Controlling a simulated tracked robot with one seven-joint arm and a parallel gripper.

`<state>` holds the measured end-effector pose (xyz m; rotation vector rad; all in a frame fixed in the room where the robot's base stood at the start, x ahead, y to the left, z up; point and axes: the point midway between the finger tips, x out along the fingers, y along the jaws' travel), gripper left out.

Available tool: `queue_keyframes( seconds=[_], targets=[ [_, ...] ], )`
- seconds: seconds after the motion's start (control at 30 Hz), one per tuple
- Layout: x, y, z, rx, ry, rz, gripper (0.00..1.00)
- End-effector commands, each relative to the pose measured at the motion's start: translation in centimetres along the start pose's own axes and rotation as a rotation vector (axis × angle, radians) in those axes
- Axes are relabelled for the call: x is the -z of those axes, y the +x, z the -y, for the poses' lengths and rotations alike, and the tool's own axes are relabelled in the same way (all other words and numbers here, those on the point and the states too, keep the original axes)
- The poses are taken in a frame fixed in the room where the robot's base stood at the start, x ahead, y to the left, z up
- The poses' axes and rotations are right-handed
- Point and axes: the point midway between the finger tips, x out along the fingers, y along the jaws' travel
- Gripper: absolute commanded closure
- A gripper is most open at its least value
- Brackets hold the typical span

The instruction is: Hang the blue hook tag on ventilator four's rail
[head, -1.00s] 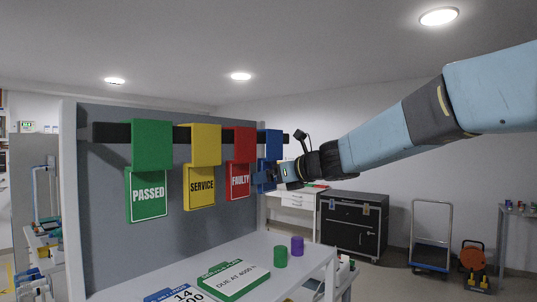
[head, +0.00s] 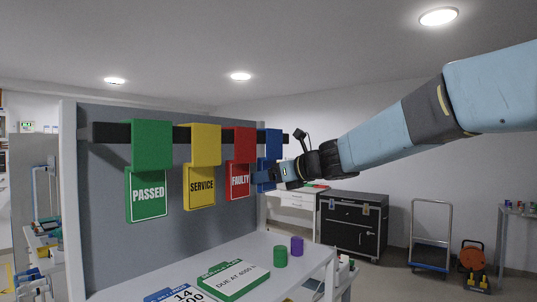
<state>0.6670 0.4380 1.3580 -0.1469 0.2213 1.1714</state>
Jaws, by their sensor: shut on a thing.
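The blue hook tag (head: 273,146) hangs at the right end of a black rail (head: 110,133) on a grey board. Its lower part is largely hidden behind my gripper and the red tag. My gripper (head: 264,178) is at the blue tag's lower part, shut on it, reaching in from the right. To its left on the same rail hang a red FAULTY tag (head: 238,181), a yellow SERVICE tag (head: 201,186) and a green PASSED tag (head: 148,194). I cannot make out ventilator four or its rail.
A white table (head: 310,262) below the board holds a green cylinder (head: 281,257), a purple cylinder (head: 297,246) and a green-and-white card (head: 235,281). A black case (head: 351,222), a trolley (head: 431,238) and an orange reel (head: 472,257) stand on the floor at right.

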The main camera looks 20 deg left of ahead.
Motion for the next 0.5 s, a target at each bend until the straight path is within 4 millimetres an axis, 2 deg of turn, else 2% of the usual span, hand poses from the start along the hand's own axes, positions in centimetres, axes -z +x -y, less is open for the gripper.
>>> queue_keyframes(
  seconds=[0.5],
  targets=[
    [-1.3, -0.3, 0.0, 0.0, -0.002, 0.001, 0.52]
  ],
)
